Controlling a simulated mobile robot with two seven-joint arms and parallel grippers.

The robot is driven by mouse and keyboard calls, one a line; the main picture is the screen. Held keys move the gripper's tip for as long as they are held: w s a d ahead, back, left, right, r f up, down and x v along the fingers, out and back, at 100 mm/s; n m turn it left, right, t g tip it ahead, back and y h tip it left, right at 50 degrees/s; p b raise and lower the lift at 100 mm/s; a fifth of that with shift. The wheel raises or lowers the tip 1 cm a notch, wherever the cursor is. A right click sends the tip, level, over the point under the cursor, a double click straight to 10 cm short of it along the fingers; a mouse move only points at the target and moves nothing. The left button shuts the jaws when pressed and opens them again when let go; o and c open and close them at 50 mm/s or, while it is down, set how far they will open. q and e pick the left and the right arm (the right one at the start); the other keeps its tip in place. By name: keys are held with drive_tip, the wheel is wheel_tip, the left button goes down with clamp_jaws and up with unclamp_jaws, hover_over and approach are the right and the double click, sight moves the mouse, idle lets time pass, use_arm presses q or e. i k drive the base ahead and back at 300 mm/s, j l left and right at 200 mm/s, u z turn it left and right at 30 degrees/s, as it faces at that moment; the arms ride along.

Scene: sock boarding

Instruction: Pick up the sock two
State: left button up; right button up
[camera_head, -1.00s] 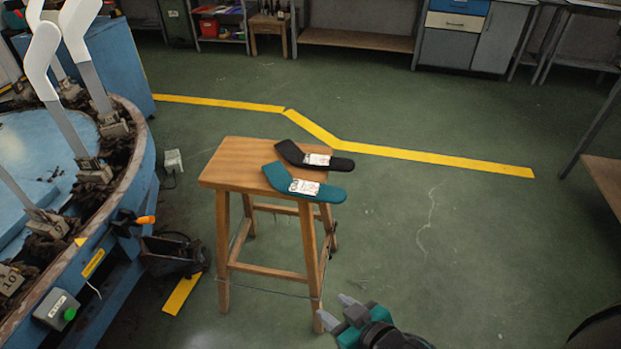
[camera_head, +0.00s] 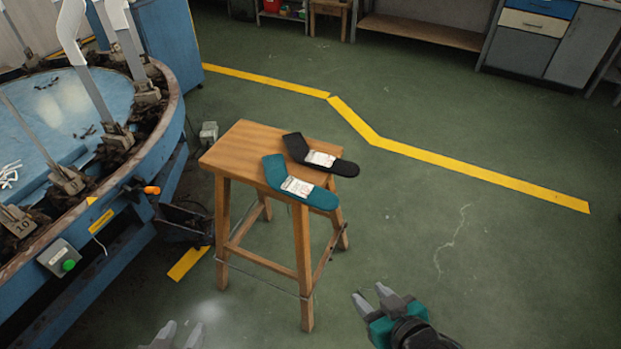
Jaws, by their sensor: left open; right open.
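Two socks lie on a wooden stool (camera_head: 228,152). The teal sock (camera_head: 301,192) is nearer me and has a white label. The black sock (camera_head: 332,163) lies just behind it, also with a white label. Neither sock is marked as sock two that I can see. My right gripper (camera_head: 372,297) is open and empty, low at the bottom right of the stool, apart from both socks. My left gripper (camera_head: 182,332) is open and empty at the bottom edge, left of the stool, with only its fingertips in view.
A round blue machine (camera_head: 165,115) with white upright sock forms (camera_head: 72,28) fills the left side. A cabinet (camera_head: 527,38) and shelf stand at the back. The floor right of the stool is clear.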

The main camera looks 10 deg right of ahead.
sight(277, 177)
drive_tip(key=l, duration=0.75)
drive_tip(key=i+l, duration=0.1)
drive_tip(key=l, duration=0.7)
